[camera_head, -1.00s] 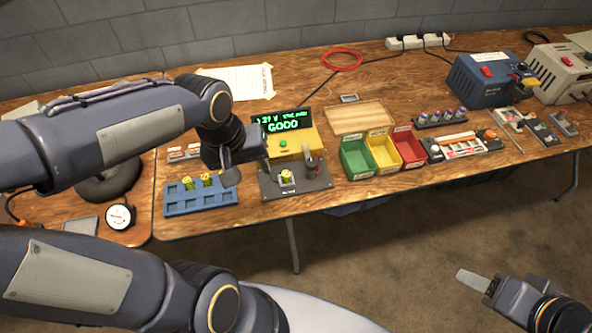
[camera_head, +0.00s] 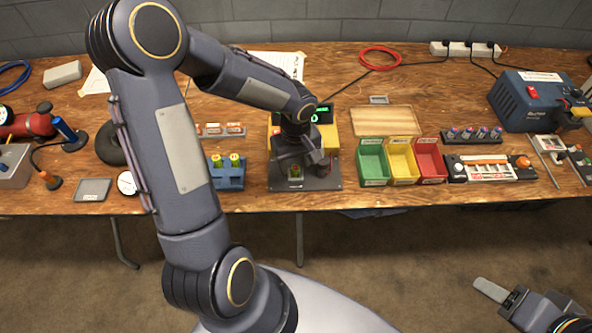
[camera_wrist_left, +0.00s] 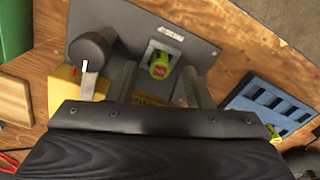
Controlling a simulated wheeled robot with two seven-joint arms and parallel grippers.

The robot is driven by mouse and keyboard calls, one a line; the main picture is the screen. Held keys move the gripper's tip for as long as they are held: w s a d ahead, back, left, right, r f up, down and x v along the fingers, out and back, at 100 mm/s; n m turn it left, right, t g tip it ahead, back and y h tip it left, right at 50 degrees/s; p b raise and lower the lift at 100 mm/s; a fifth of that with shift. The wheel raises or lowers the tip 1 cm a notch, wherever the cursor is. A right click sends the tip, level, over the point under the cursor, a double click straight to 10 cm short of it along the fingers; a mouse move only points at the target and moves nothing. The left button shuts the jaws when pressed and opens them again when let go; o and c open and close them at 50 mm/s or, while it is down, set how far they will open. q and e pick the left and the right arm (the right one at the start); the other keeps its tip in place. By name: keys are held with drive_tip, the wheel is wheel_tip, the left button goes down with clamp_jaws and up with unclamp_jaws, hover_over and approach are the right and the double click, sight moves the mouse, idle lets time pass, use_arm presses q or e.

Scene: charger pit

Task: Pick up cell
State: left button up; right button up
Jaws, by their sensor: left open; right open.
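A yellow-green cell (camera_head: 296,172) stands in the dark tester plate (camera_head: 325,181) in front of the yellow tester (camera_head: 328,133). In the left wrist view, the cell (camera_wrist_left: 160,66) shows in its pale slot on the plate (camera_wrist_left: 205,47). My left gripper (camera_head: 296,166) is above the plate, open; in its wrist view the two fingers (camera_wrist_left: 161,85) are on either side of the cell's line, and contact cannot be told. Two more cells (camera_head: 217,161) stand in the blue tray (camera_head: 231,183). My right gripper (camera_head: 503,296) is open and empty, away from the table.
Green (camera_head: 373,165), yellow (camera_head: 402,164) and red (camera_head: 430,163) bins stand right of the tester. A dark knob post (camera_wrist_left: 91,48) rises from the plate beside my left fingers. A blue power unit (camera_head: 535,100) is at the right.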

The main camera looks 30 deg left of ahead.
use_arm(q)
drive_tip(key=shift+f, duration=0.8)
clamp_jaws()
drive_tip(key=shift+r, duration=0.1)
